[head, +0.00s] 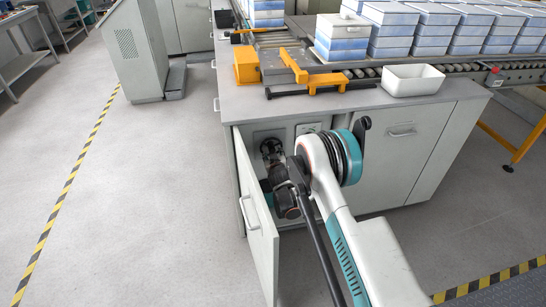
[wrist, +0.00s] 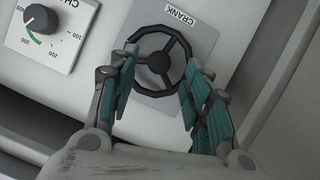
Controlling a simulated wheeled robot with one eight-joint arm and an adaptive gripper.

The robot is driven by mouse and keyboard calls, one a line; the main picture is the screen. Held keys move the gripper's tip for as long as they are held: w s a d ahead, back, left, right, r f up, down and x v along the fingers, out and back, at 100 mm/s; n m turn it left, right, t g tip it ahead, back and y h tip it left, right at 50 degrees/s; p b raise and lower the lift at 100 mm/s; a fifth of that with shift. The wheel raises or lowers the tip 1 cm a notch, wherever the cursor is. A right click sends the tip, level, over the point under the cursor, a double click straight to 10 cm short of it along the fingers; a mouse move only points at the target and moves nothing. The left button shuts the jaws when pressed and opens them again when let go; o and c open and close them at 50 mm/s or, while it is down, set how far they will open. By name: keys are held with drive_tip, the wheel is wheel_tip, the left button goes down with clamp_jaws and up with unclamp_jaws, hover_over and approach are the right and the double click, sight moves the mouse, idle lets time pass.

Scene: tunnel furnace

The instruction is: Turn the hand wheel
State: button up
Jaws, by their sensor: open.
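The hand wheel (wrist: 159,61) is a black spoked wheel on a grey plate marked CRANK in the wrist view. My gripper (wrist: 157,70) is open, with its teal-padded fingers on either side of the wheel's lower part. I cannot tell whether the fingers touch the rim. In the head view my gripper (head: 271,150) reaches into the open cabinet under the counter.
A black knob (wrist: 42,20) with a dial scale sits left of the wheel in the wrist view. The cabinet door (head: 256,225) stands open left of my arm. Floor at left is clear.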

sight(273, 152)
drive_tip(key=shift+b+x, duration=0.45)
drive_tip(key=shift+x, duration=1.4)
drive_tip(key=c, duration=1.1)
